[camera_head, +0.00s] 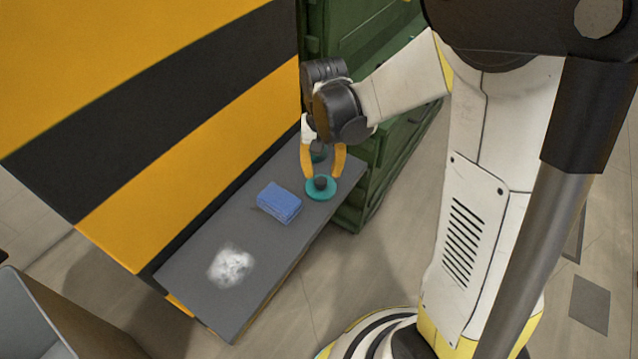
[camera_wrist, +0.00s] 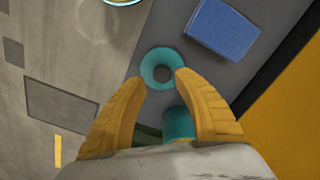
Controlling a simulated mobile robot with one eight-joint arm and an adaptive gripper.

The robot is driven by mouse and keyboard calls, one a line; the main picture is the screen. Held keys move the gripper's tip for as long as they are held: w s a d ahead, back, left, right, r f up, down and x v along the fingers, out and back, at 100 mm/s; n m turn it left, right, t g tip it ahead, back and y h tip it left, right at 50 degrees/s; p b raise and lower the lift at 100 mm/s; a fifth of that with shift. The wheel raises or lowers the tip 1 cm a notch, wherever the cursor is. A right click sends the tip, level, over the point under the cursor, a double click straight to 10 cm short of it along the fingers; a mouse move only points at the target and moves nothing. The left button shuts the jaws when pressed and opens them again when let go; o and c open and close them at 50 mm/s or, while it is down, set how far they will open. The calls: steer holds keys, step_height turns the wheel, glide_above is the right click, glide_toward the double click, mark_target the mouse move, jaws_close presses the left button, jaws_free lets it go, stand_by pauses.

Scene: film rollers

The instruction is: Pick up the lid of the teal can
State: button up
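The teal lid (camera_head: 322,196) is a round disc with a dark knob (camera_head: 320,183) at its centre. It lies on the grey bench top, and the wrist view shows it (camera_wrist: 154,57) just beyond my fingertips. The teal can (camera_wrist: 178,123) is partly hidden behind my right-hand finger and wrist in the wrist view; in the head view only a bit of it (camera_head: 318,154) shows between the fingers. My gripper (camera_head: 322,178) is open and empty, its yellow fingers (camera_wrist: 158,82) apart. The fingertips point down near the lid's knob; exact height is unclear.
A blue block (camera_head: 279,202) lies on the bench (camera_head: 205,310) left of the lid. A white powdery patch (camera_head: 231,265) is farther left. A yellow-and-black striped wall (camera_head: 190,110) backs the bench, and green cabinets (camera_head: 375,185) stand at its far end.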

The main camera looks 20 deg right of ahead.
mark_target(321, 179)
steer(key=f+b, duration=0.2)
steer(key=f, duration=0.1)
steer(key=f+b, duration=0.1)
steer(key=f, duration=0.1)
steer(key=shift+w+f, duration=0.25)
steer(key=shift+w, duration=0.15)
steer(key=shift+r, duration=0.1)
jaws_close()
